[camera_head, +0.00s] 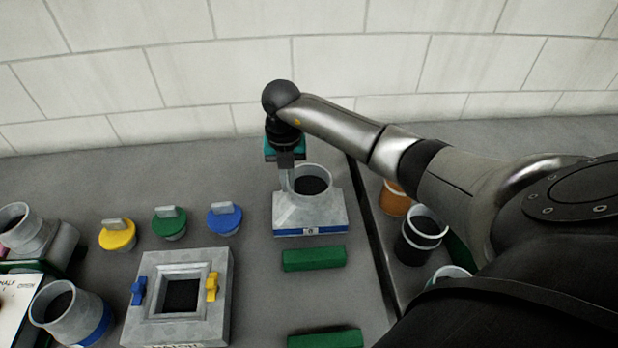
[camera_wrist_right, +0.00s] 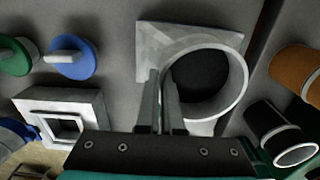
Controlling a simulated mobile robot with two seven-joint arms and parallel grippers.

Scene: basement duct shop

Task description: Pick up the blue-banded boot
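The blue-banded boot (camera_head: 309,212) stands upright on the grey bench right of centre. It has a square flared base with a blue band and label along its front, and a round open collar on top. It also shows in the right wrist view (camera_wrist_right: 155,48). My right gripper (camera_head: 285,178) points down at the collar's left side. In the wrist view its two fingers (camera_wrist_right: 162,103) are close together astride the collar wall, one outside and one inside the opening. They look shut on the wall. The boot appears to rest on the bench. My left gripper is not in view.
Green blocks (camera_head: 314,259) lie in front of the boot. Yellow, green and blue capped plugs (camera_head: 224,218) and a square-holed grey frame (camera_head: 215,318) are to its left. Another blue-banded round fitting (camera_head: 68,314) lies farther left. Orange and black cups (camera_head: 416,240) stand beyond a dark gap at right.

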